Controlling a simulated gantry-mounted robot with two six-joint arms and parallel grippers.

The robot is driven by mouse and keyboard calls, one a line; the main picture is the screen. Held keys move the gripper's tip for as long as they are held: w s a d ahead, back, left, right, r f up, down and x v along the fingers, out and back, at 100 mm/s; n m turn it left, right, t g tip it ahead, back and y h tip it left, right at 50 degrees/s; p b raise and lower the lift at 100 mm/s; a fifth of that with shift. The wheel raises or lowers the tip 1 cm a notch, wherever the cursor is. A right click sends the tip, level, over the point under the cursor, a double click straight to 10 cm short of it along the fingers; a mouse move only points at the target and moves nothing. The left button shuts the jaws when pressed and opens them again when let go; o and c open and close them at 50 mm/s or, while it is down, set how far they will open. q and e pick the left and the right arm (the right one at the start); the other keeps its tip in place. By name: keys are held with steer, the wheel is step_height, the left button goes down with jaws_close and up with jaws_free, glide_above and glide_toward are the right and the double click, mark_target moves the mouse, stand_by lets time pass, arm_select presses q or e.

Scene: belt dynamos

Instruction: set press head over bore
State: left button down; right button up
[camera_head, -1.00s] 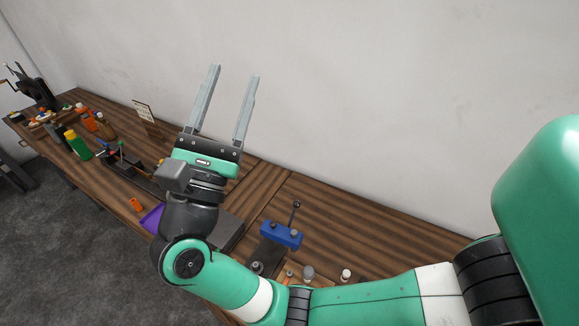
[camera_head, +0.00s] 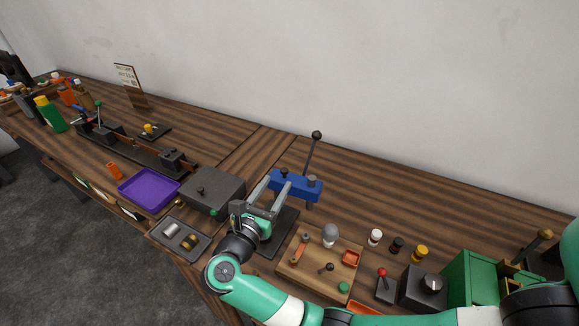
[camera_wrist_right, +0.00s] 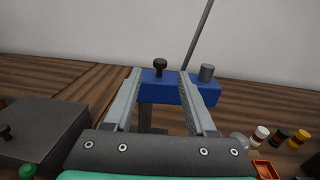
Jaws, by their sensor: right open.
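The press has a blue head (camera_head: 308,191) with a black knob and a grey cylinder on top, and a tall black ball-ended lever (camera_head: 312,150). In the right wrist view the blue head (camera_wrist_right: 165,91) lies straight ahead, with its black knob (camera_wrist_right: 160,66) seen between the fingers. My right gripper (camera_head: 276,186) is open and empty, its fingers pointing at the head from the front. Whether the fingers touch the head is unclear. A dark base plate (camera_head: 285,232) lies under the press; the bore is not visible. My left gripper is not in view.
A dark grey block (camera_head: 215,188) and a purple tray (camera_head: 150,190) stand left of the press. A wooden board (camera_head: 310,270) with small tools lies to the right. Small bottles (camera_head: 398,244) and a green box (camera_head: 475,278) are farther right. The bench behind the press is clear.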

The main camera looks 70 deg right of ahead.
mark_target(286, 168)
steer(key=d, duration=0.9)
steer(key=shift+w+d+b, duration=0.15)
steer(key=shift+d+b, duration=0.15)
steer(key=shift+b, duration=0.05)
jaws_close()
stand_by(0.8)
